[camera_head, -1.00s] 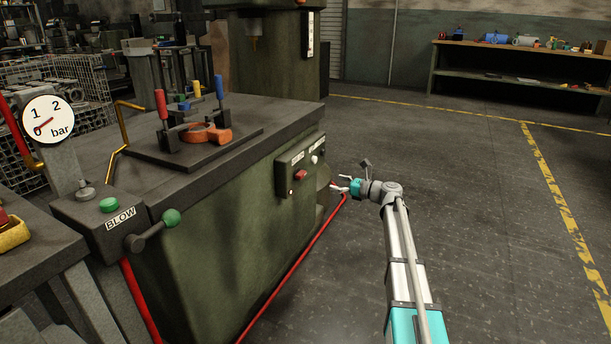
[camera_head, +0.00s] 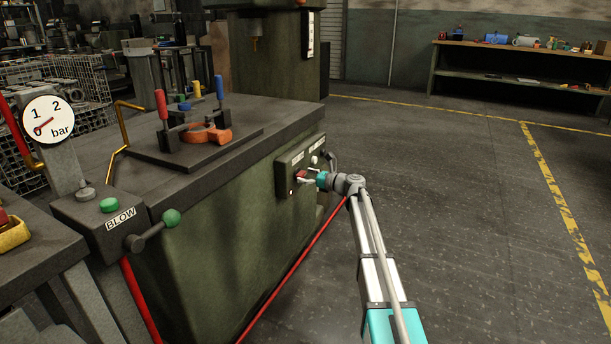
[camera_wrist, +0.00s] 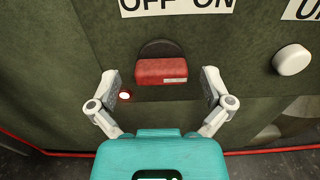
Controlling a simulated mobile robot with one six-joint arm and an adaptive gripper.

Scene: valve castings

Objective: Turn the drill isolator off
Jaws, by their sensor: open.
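The drill isolator is a red handle (camera_wrist: 161,71) on a dark round base, set in a green panel under an "OFF ON" label (camera_wrist: 178,4) in the wrist view. The handle lies level across the base, with a pale mark toward its right end. A small light (camera_wrist: 125,95) glows at its lower left. My gripper (camera_wrist: 162,80) is open, with one finger on each side of the handle and gaps on both sides. In the head view my gripper (camera_head: 309,178) is at the panel on the drill's side, partly covering the red handle (camera_head: 300,174).
A white knob (camera_wrist: 292,60) sits right of the isolator, under another label. The panel (camera_head: 288,165) is on the green drill base (camera_head: 225,230). A clamp fixture with an orange part (camera_head: 206,134) stands on the drill table. The floor to the right is clear.

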